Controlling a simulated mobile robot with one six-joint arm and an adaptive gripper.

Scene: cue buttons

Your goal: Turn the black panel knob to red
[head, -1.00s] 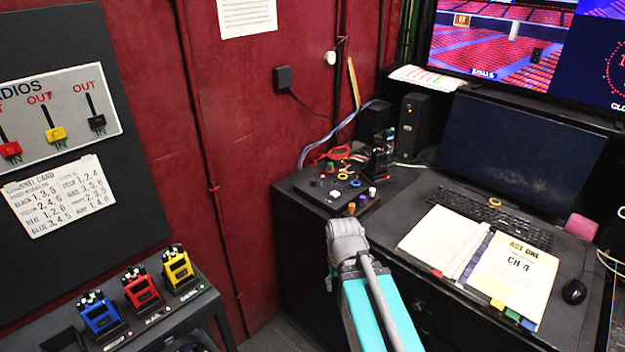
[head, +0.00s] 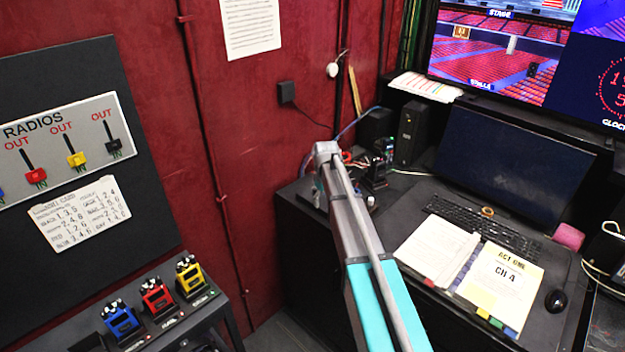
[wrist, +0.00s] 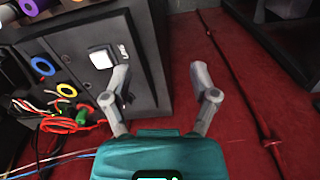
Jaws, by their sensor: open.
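A dark control panel lies on the left end of the black desk. In the head view my arm covers much of it, and only its front edge (head: 300,205) shows clearly. The wrist view shows a dark panel face (wrist: 110,90) with a white square part (wrist: 102,57) and several coloured rings and caps beside it. I cannot pick out the black knob in either current view. My gripper (wrist: 160,75) is open and empty, its left finger in front of the panel's dark face and its right finger over the red wall. In the head view its fingertips are hidden behind the wrist.
Loose cables (wrist: 50,112) lie beside the panel. The red wall (head: 240,130) stands behind. A RADIOS board (head: 65,150) with coloured sliders hangs at left, above blue, red and yellow radios (head: 157,297). A script (head: 437,245), keyboard (head: 485,222) and monitor occupy the desk's right.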

